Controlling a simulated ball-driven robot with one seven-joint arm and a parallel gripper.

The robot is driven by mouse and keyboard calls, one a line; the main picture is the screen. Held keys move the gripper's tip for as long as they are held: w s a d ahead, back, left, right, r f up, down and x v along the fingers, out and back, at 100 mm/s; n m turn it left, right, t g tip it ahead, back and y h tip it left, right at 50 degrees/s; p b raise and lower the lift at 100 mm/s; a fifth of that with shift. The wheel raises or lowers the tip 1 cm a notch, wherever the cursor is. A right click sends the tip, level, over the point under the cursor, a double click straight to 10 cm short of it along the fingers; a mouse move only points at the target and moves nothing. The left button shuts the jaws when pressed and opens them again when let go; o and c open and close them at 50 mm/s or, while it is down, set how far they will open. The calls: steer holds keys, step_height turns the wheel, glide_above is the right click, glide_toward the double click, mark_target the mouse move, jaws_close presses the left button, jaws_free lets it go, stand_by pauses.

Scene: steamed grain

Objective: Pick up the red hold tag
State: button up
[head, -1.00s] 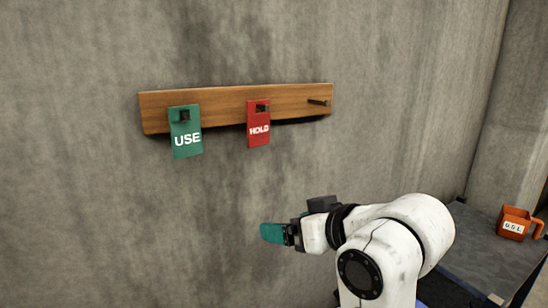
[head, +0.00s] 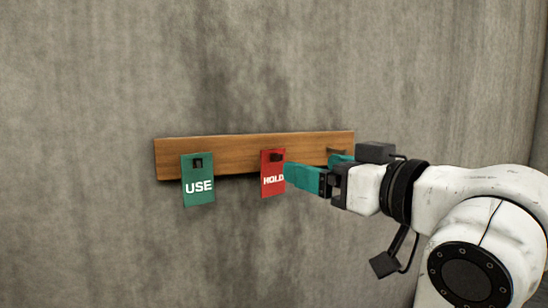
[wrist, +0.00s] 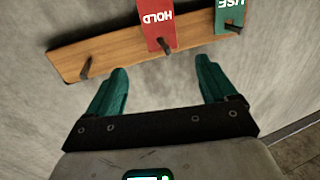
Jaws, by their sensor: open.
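The red HOLD tag (head: 271,171) hangs on the middle peg of a wooden rail (head: 235,146) on the wall. It also shows in the wrist view (wrist: 155,20), upside down, at the top, with its peg between and beyond the fingertips. My gripper (head: 310,170) has teal fingers and is just right of the tag in the head view, with one fingertip overlapping the tag's right edge. In the wrist view the gripper (wrist: 162,80) is open and empty, fingers spread wide. I cannot tell from the head view whether the finger touches the tag.
A green USE tag (head: 198,182) hangs on the left peg, apart from the red tag. The right peg (wrist: 86,67) is bare and sits near one finger in the wrist view. The concrete wall (head: 90,120) around the rail is otherwise clear.

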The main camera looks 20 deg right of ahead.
mark_target(273, 172)
steer(key=p, duration=0.3)
steer(key=shift+w+a+r, duration=0.1)
steer(key=shift+w+r, duration=0.15)
steer(key=shift+w, duration=0.1)
steer(key=shift+w+p, duration=0.1)
steer(key=shift+p, duration=0.4)
steer(key=p, duration=0.3)
steer(key=shift+w+a+f+p, duration=0.1)
steer(key=shift+a+p, duration=0.1)
steer(key=shift+p, duration=0.2)
steer(key=p+x, duration=0.1)
steer(key=x, duration=0.7)
steer(key=shift+f, duration=0.25)
steer(key=shift+a, duration=0.1)
steer(key=shift+c, duration=0.2)
steer(key=c, duration=1.1)
